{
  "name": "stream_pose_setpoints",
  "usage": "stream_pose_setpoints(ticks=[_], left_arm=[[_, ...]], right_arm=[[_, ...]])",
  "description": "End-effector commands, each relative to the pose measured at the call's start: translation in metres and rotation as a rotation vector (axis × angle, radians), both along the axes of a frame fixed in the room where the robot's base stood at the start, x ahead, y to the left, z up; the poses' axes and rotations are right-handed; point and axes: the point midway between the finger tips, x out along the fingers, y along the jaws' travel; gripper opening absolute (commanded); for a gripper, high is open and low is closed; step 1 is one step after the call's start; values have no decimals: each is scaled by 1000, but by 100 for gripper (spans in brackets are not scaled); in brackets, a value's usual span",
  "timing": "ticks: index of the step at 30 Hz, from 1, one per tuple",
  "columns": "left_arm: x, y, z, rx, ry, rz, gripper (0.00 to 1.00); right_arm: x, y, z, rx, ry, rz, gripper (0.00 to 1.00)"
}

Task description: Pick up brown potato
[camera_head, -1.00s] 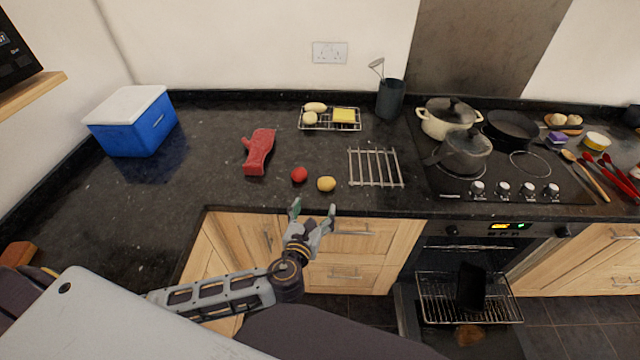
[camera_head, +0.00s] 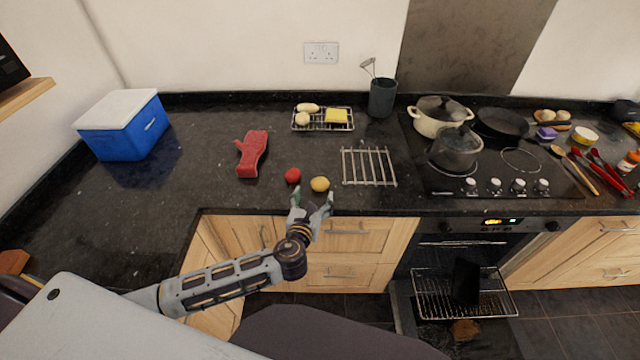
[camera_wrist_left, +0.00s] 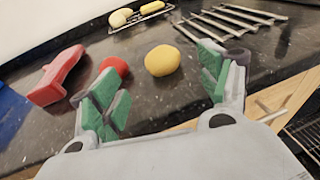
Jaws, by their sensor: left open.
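A tan-yellow, rounded potato-like item (camera_head: 320,184) lies on the dark counter near its front edge. In the left wrist view it (camera_wrist_left: 162,61) appears between and beyond the two green-padded fingers. My left gripper (camera_head: 312,194) is open and empty at the counter's front edge, just in front of the item, not visibly touching it. It also shows in the left wrist view (camera_wrist_left: 157,83). Several similar pale items (camera_head: 303,118) lie on a small rack at the back, and others (camera_head: 550,116) on a board at the far right. My right gripper is not in view.
A red tomato-like item (camera_head: 293,176) sits just left of the tan item. A blue cool box (camera_head: 124,126) stands at the left. The oven (camera_head: 464,290) is open.

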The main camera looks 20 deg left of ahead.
Motion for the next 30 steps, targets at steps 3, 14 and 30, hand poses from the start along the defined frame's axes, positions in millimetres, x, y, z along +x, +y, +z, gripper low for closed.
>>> stream_pose_setpoints(ticks=[3, 14, 30], left_arm=[[13, 1, -2, 0, -2, 1, 77], [25, 2, -6, 0, 0, 0, 77], [40, 2, -11, -1, -1, 0, 77]], right_arm=[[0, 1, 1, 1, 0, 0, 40], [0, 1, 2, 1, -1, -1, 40], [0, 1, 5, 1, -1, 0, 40]])
